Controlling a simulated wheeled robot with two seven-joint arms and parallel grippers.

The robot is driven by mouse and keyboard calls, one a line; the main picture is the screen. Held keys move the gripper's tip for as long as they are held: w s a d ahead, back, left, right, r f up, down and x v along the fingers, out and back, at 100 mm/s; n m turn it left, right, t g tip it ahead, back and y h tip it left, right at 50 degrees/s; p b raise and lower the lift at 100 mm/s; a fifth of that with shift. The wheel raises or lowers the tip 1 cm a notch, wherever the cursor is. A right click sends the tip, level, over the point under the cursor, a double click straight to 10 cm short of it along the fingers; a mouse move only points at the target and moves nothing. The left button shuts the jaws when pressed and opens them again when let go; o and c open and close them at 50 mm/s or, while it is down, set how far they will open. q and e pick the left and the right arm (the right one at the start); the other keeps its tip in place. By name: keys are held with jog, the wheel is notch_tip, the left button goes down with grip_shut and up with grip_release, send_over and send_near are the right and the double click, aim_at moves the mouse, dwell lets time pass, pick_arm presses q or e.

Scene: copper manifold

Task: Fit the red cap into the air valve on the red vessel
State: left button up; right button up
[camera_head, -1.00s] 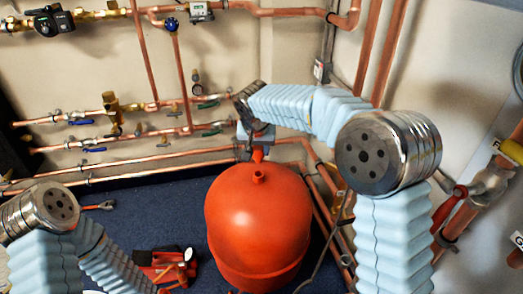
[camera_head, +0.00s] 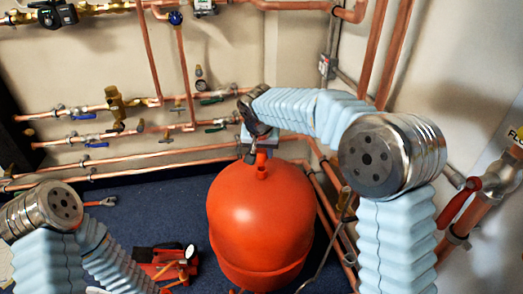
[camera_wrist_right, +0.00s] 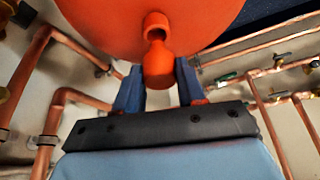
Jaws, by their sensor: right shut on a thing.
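The red vessel (camera_head: 262,225) stands on the floor in the middle of the head view. Its air valve (camera_head: 262,173) is a short open stub on top, also seen in the right wrist view (camera_wrist_right: 155,22). The red cap (camera_wrist_right: 158,68) is between the fingers of my right gripper (camera_wrist_right: 158,88), which is shut on it. In the wrist view the cap's narrow end points at the valve mouth and overlaps it; I cannot tell whether it has entered. In the head view my right gripper (camera_head: 254,146) is just above and behind the valve. My left gripper is outside the frame.
Copper pipes (camera_head: 110,170) with valves run along the back wall. More pipes (camera_head: 325,200) pass close to the vessel's right side. A red device with a gauge (camera_head: 165,265) sits on the blue floor to the left, near my left arm.

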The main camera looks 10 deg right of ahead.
aim_at(261, 160)
jog(key=shift+f+b, duration=1)
jog(key=shift+f, duration=0.3)
jog(key=shift+f+b, duration=0.7)
jog(key=shift+f, duration=0.05)
dwell(0.4)
jog(key=o, duration=1.1)
jog(key=shift+r, duration=0.15)
jog(key=v, duration=1.3)
jog(key=shift+s+r+p, duration=0.2)
jog(key=shift+p, duration=0.2)
